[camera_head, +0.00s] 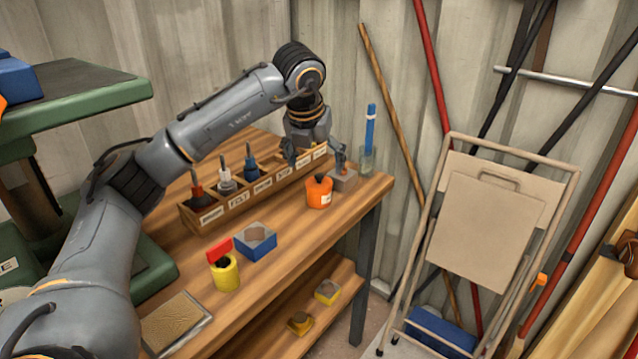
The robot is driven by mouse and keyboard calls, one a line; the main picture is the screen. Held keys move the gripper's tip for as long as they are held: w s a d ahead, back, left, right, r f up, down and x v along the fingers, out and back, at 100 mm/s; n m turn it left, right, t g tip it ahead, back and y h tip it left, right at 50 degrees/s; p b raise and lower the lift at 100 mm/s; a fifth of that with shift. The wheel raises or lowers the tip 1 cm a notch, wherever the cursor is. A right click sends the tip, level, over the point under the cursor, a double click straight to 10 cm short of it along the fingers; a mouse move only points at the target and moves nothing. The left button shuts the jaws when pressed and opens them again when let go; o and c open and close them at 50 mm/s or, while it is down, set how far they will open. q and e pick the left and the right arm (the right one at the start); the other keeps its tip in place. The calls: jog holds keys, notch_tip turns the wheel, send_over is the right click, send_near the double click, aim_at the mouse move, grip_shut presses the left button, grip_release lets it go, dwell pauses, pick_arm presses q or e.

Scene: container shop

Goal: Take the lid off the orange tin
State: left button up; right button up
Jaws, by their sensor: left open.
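The orange tin (319,194) stands upright near the right end of the wooden workbench. It has a pale label on its side and a small dark knob (319,178) on top, which looks like part of its lid. My left gripper (317,164) is open and points down, above and slightly behind the tin. Its fingers are spread apart, with nothing visible between them. My right gripper is not in view.
A labelled wooden rack (212,214) with several dark-topped tools runs behind the tin. A clear holder (366,161) with a blue item stands at the bench's right end.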

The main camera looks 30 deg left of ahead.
aim_at(319, 176)
pick_arm(q)
jog(key=x, duration=0.4)
jog(key=shift+w+f+b, duration=0.25)
jog(key=shift+w+b, duration=0.05)
pick_arm(e)
jog(key=v, duration=0.2)
jog(key=shift+w+r, duration=0.1)
jog(key=shift+r, duration=0.25)
pick_arm(q)
jog(key=c, duration=1)
jog(key=shift+s, duration=0.1)
jog(key=shift+c, duration=1)
jog(key=shift+d, duration=0.1)
jog(key=shift+c, duration=0.4)
